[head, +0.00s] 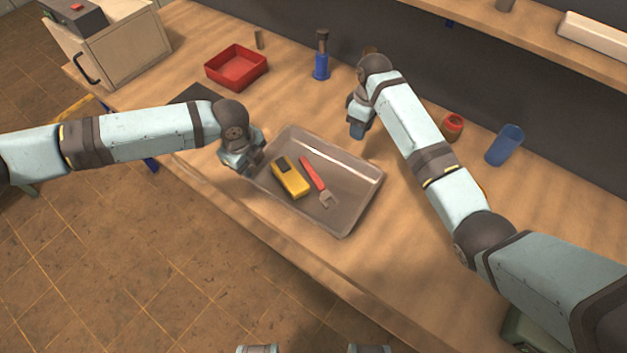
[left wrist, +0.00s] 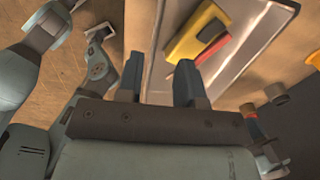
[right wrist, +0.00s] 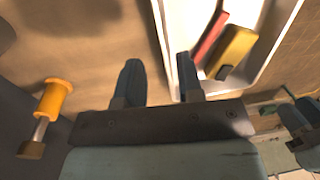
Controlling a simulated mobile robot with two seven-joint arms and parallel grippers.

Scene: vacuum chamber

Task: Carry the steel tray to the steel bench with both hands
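The steel tray (head: 345,228) is a shallow grey rectangle lying flat on a wood-topped bench. A yellow device (head: 290,177) and a red-handled wrench (head: 314,174) lie in it. My left gripper (head: 254,164) is open at the tray's left end; in the left wrist view its fingers (left wrist: 158,84) appear on either side of the tray wall (left wrist: 152,50). My right gripper (head: 357,130) is open by the tray's back edge; in the right wrist view its fingers (right wrist: 159,84) appear either side of the rim (right wrist: 163,38). Contact cannot be told. No steel bench is recognisable.
A red bin (head: 236,68) and a blue-based tool (head: 321,60) stand behind the tray. A red round item (head: 452,126) and a blue cup (head: 505,146) stand at right. A shelf (head: 520,30) overhangs the back. Tiled floor (head: 130,245) is open in front.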

